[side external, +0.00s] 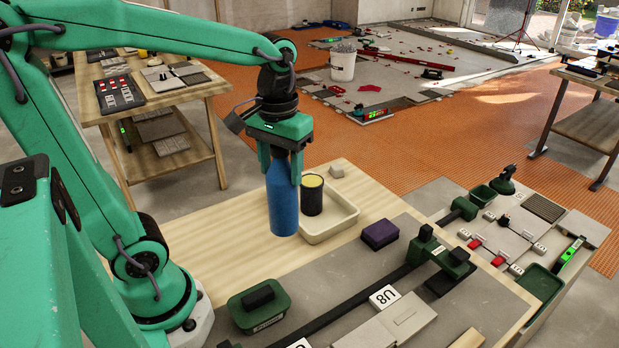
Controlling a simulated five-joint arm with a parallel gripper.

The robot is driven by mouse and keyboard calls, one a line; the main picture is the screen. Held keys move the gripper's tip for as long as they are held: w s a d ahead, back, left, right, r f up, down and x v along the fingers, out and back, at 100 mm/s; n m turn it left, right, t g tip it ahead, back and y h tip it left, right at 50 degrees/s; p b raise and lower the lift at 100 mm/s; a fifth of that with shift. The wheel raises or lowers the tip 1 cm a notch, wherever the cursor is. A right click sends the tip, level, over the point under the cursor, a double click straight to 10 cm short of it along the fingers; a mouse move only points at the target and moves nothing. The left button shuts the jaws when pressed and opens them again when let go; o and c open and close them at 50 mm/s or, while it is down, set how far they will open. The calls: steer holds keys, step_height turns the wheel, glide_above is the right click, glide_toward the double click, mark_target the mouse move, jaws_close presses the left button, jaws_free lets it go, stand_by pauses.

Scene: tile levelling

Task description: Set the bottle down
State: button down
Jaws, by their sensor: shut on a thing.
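A blue bottle (283,205) is upright in my gripper (281,165). The green fingers are shut on it near its top, one on each side. The bottle hangs in front of the left end of a cream tray. I cannot tell for sure whether its base touches the bench, though it looks raised. The wooden bench top (215,240) spreads below and to the left of the bottle.
The cream tray (335,227) holds a dark cup with a yellow top (312,195). Bare wood is free left of the bottle.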

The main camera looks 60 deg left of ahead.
steer(key=s+d, duration=0.2)
steer(key=d, duration=0.5)
steer(key=s+d, duration=0.3)
steer(key=d, duration=0.5)
steer(key=shift+n, duration=0.3)
steer(key=shift+w, duration=0.15)
steer(key=w+a+f, duration=0.6)
steer(key=w+a, duration=0.1)
steer(key=a, duration=0.2)
steer(key=shift+w+f, duration=0.25)
steer(key=shift+f, duration=0.15)
steer(key=shift+f, duration=2.1)
